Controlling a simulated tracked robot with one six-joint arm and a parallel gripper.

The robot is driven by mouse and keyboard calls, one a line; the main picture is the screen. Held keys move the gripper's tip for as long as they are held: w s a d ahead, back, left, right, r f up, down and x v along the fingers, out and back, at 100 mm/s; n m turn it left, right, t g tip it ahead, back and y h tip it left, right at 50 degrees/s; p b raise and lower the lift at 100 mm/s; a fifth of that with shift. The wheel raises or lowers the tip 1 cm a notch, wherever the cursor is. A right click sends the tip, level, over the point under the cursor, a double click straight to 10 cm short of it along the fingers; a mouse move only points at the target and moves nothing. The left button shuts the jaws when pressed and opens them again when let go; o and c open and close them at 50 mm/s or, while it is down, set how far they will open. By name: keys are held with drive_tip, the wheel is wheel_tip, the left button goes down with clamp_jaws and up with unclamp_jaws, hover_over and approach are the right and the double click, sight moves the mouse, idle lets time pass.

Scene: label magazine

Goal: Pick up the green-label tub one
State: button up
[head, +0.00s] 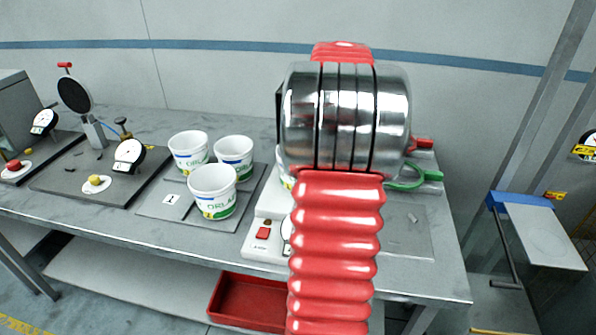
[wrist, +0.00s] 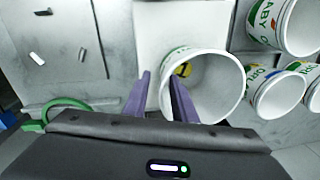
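Three white tubs with green lettering (head: 212,190) (head: 188,150) (head: 234,156) stand upright on a dark mat left of my arm. A further white tub with a green label shows large in the wrist view (wrist: 215,92), over a white surface; my arm mostly hides it in the head view. A round yellow mark shows inside it. I cannot tell which tub is number one. My gripper (wrist: 160,92) has its two purple fingers apart. The left finger is outside this tub's left edge and the right finger overlaps its opening. Contact is not clear.
A white scale (head: 262,228) with a red button lies partly behind my arm. Green-handled tool (head: 408,184) lies to the right. Dial gauges (head: 130,155) and a dark plate stand at the left. A red bin (head: 248,300) is on the lower shelf.

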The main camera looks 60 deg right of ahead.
drive_tip(key=shift+w+f, duration=0.15)
drive_tip(key=shift+f, duration=1.15)
drive_tip(key=shift+w+f, duration=0.1)
drive_tip(key=shift+f, duration=1.15)
drive_tip(key=shift+c, duration=0.5)
clamp_jaws()
